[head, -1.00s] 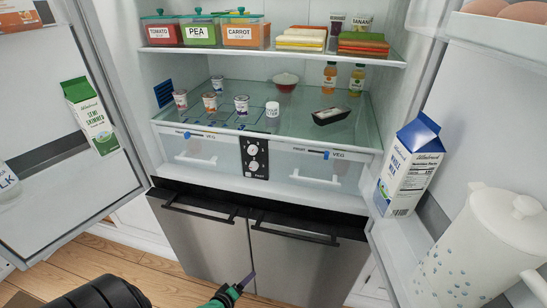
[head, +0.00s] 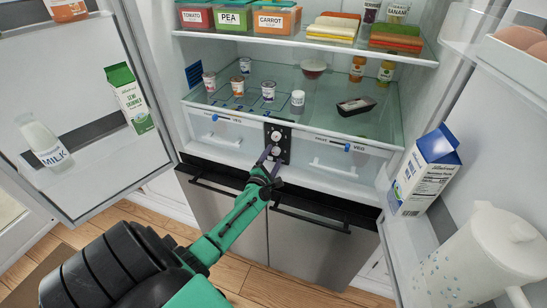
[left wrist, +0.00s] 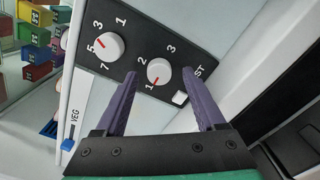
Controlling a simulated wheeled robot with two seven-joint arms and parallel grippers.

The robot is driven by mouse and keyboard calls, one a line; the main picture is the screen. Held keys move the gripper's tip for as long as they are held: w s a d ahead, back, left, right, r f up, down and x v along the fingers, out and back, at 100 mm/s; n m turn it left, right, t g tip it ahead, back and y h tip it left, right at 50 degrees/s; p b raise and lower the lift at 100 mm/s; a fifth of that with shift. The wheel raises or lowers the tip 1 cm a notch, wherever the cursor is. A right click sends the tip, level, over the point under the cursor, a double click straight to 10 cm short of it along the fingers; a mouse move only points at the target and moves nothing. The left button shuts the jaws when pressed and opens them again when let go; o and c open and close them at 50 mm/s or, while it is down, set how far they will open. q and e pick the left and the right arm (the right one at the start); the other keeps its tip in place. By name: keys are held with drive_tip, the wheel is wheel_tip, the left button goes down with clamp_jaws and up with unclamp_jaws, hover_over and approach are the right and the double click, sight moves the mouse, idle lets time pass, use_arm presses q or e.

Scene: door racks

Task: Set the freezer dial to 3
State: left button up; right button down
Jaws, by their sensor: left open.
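The freezer dial (left wrist: 159,71) is the white knob with the numbers 1, 2 and 3 around it. Its red mark points at 1. In the head view the dial (head: 275,151) is the lower knob on the black panel, partly hidden by my gripper. My left gripper (left wrist: 159,74) is open, with its purple fingers on either side of the freezer dial in the picture. Whether they touch it I cannot tell. In the head view the left gripper (head: 270,154) reaches up to the panel from below. My right gripper is not in view.
A second dial (left wrist: 100,47), numbered 1 to 7, sits beside the freezer dial, its red mark near 5. A white button (left wrist: 181,98) lies close to one finger. Drawers flank the panel. The left door (head: 85,165) and the milk carton (head: 424,170) in the right door stand aside.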

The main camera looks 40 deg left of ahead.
use_arm(q)
drive_tip(key=shift+w+a, duration=0.2)
drive_tip(key=shift+w, duration=0.2)
drive_tip(key=shift+c, duration=0.4)
clamp_jaws()
